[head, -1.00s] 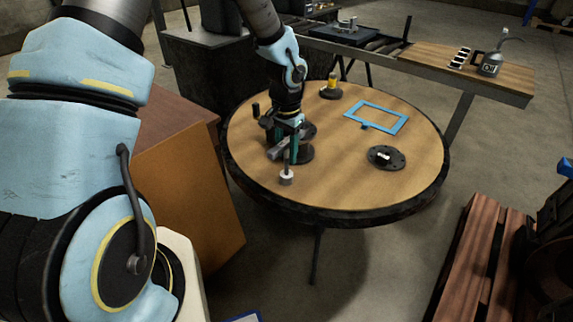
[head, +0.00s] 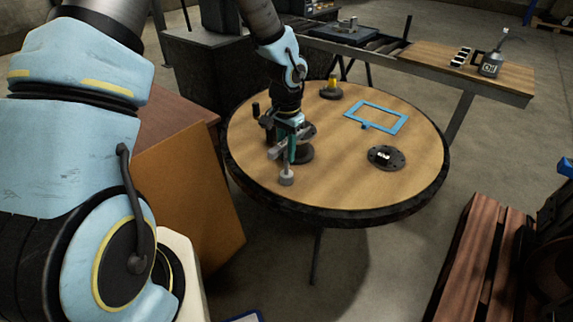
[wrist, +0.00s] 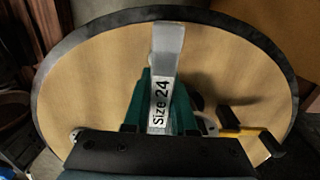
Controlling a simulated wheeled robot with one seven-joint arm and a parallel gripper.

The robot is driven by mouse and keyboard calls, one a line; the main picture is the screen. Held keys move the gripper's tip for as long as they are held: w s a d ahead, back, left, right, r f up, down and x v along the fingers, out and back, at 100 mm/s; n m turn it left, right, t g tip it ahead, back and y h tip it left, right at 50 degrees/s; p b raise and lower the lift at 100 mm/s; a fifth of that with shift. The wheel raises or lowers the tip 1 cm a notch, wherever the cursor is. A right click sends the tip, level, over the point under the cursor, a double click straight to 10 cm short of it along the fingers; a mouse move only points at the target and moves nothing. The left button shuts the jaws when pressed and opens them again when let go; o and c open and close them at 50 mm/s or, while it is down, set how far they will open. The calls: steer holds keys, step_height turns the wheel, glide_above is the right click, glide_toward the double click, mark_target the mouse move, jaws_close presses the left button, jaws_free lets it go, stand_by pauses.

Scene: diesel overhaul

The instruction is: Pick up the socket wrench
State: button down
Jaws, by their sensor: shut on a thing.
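The socket wrench (head: 286,178) is at the near left part of the round table, with its pale grey socket end lowest in the head view. In the wrist view its grey bar (wrist: 168,48) carries a "Size 24" label and stands between the green fingers of my gripper (wrist: 160,105). In the head view my gripper (head: 290,151) points down over the table, shut on the wrench. The fingers and arm hide part of the wrench, and I cannot tell whether it touches the table.
The round wooden table (head: 335,192) also holds a dark flanged disc (head: 386,157), a blue rectangular frame (head: 377,117) and a yellow-topped piece (head: 331,88). Dark round parts stand close behind my gripper. A bench at the back right holds an oil can (head: 490,64).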

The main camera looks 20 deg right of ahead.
steer(key=shift+r, duration=0.15)
stand_by(0.5)
step_height(320, 180, up, 10)
steer(key=shift+f+b, duration=0.1)
steer(key=shift+b, duration=0.65)
steer(key=c, duration=1.3)
jaws_free()
jaws_close()
steer(key=shift+f, duration=0.1)
